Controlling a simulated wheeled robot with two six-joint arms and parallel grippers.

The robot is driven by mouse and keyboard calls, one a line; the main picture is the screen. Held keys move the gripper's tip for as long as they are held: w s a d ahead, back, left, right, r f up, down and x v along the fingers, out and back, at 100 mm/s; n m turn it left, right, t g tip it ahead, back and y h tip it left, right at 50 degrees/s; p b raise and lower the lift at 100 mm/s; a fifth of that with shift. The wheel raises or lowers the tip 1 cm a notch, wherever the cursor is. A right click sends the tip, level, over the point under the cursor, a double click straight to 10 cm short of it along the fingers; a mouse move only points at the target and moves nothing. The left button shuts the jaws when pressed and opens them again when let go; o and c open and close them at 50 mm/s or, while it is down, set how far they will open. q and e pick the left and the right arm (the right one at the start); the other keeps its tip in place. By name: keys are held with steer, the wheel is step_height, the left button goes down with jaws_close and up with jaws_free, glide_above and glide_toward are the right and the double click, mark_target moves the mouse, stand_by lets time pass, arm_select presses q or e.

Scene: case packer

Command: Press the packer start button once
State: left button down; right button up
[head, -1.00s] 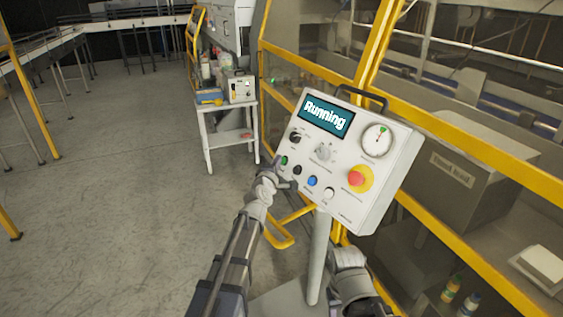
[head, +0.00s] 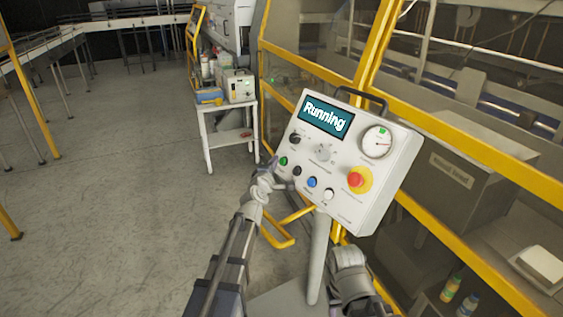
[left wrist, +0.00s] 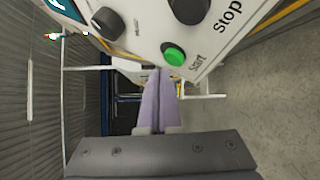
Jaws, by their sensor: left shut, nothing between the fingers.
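The control box (head: 350,190) stands on a grey post, and its screen (head: 326,115) reads "Running". The green start button (head: 283,161) is at the panel's lower left; the left wrist view shows it (left wrist: 174,55) with the label "Start". The black stop button (left wrist: 189,8) is beside it. My left gripper (head: 274,165) is shut and empty, just left of and below the start button. In the left wrist view its closed fingertips (left wrist: 158,71) are near the button, with a small gap showing. My right gripper is not visible; part of my right arm shows below the box.
A blue button (head: 312,182), a white button (head: 328,194) and a red emergency stop (head: 356,178) are on the same panel. Yellow guard frames (head: 440,130) stand behind it. A small white table (head: 230,108) is behind to the left. Open floor lies at left.

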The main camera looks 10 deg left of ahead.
arm_select(q)
steer(key=s+a+r+p, duration=0.2)
steer(key=s+a, duration=0.1)
steer(key=shift+s+r, duration=0.1)
steer(key=shift+r, duration=0.15)
stand_by(0.4)
steer(key=shift+f, duration=0.1)
stand_by(0.4)
